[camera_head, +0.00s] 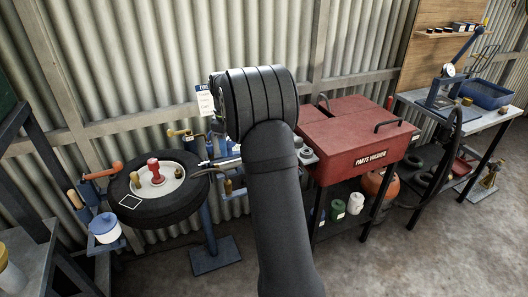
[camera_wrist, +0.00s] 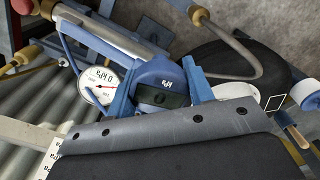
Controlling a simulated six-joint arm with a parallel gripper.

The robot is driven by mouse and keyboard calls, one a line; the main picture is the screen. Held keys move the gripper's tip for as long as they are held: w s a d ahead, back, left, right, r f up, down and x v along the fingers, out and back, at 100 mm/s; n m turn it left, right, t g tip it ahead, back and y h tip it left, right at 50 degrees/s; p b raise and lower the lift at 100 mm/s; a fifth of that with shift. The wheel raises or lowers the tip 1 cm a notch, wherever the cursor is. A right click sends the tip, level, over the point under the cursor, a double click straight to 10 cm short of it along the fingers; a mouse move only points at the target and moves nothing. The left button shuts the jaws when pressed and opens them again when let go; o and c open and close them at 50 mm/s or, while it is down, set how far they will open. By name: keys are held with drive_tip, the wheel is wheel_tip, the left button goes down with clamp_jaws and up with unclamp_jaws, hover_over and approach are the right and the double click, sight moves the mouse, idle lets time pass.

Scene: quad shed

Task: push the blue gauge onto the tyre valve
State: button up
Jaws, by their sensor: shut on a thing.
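The blue gauge (camera_wrist: 160,72), with a dark display and kPa lettering, sits between the two blue fingers of my gripper (camera_wrist: 158,70) in the wrist view. My gripper is shut on it. In the head view my arm hides the gripper and most of what it holds. The black tyre (camera_head: 165,209) lies flat on a stand at the left, with a pale rim (camera_head: 164,184) and a red knob (camera_head: 153,168) at its middle. Part of the tyre (camera_wrist: 250,58) shows at the right of the wrist view. I cannot surely make out the valve.
A white dial gauge (camera_wrist: 99,86) and a metal tube are close to the held gauge's left. A red parts washer (camera_head: 355,140) stands right of my arm. A blue-and-white pot (camera_head: 104,228) sits left of the tyre. Corrugated wall stands behind.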

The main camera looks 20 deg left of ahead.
drive_tip(key=s+a, duration=0.2)
drive_tip(key=a, duration=0.4)
drive_tip(key=s+a+n, duration=0.1)
drive_tip(key=s+a, duration=0.2)
drive_tip(key=a, duration=0.3)
drive_tip(key=s+a+f+n, duration=0.1)
drive_tip(key=s+a, duration=0.1)
drive_tip(key=a, duration=0.4)
drive_tip(key=shift+s+f, duration=0.1)
drive_tip(key=shift+s, duration=0.05)
drive_tip(key=shift+s+a+f, duration=0.1)
drive_tip(key=shift+f, duration=2.8)
drive_tip(key=shift+f, duration=0.65)
drive_tip(key=o, duration=0.8)
drive_tip(key=shift+c, duration=0.2)
drive_tip(key=shift+r, duration=0.15)
